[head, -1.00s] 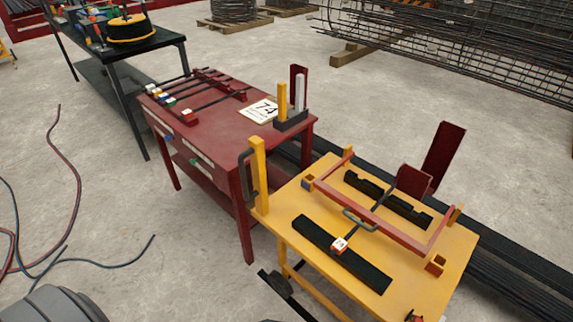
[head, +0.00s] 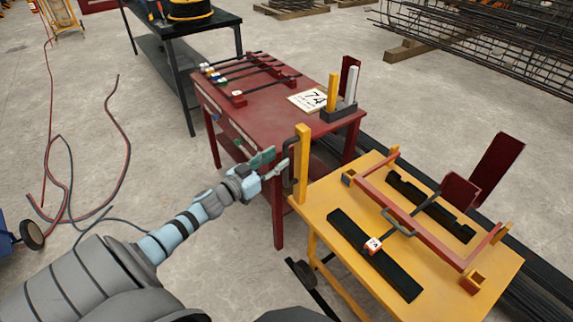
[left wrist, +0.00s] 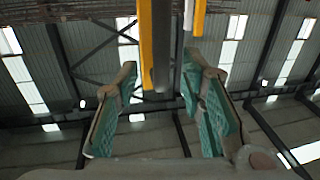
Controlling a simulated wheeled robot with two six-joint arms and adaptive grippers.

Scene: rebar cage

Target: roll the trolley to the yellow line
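The trolley is a yellow table (head: 330,205) on legs, at the right of the head view. A yellow post (head: 302,150) stands at its near left corner and carries a dark upright handle (head: 289,170). My left gripper (head: 275,163) is just left of this handle, its fingers pointing at it. In the left wrist view the green-padded fingers (left wrist: 160,85) are spread apart, with yellow and grey bars of the post and handle ahead between them. Contact with the handle is not clear. My right gripper is out of view. No yellow floor line shows.
A red frame (head: 410,220) and black blocks sit on the trolley. A red table (head: 255,115) with rods and a 74 sign stands close behind. A black bench (head: 180,55) stands farther back. Hoses (head: 125,140) lie on the left floor. Rebar lies behind the trolley.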

